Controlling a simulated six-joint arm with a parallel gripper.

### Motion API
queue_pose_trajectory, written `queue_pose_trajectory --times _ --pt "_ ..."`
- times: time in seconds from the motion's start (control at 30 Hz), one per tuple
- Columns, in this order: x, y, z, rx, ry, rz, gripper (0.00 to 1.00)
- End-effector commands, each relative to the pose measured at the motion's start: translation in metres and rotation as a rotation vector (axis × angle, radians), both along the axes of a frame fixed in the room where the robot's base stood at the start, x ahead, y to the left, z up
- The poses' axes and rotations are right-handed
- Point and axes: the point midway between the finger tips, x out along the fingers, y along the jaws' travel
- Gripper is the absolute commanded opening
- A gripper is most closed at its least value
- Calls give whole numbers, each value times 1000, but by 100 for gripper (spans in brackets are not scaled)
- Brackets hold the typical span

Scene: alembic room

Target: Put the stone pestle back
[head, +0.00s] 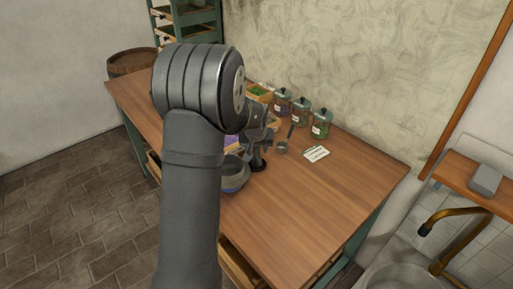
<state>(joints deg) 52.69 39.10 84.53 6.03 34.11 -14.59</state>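A grey stone bowl (235,174), which looks like a mortar, stands on the wooden table, partly hidden behind my arm. My gripper (257,152) is just right of the bowl, pointing down over the table. It is small and dark here, and I cannot tell whether its fingers are open or hold anything. I cannot make out the stone pestle for certain. A thin dark stick (291,130) stands by a small grey cup (282,147) right of my gripper, but I cannot tell what it is.
Lidded glass jars (300,112) line the table's back by the wall. White cards (316,153) lie right of the cup. A wooden box with green contents (259,92) is behind my arm. The wooden table (310,205) is clear at front right. A sink with a brass tap (440,222) is beyond.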

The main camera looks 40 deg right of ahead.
Motion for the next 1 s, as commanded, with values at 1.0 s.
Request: queue_pose_trajectory --times 1.0 --pt "-29 28 102 -2 -1 0 49"
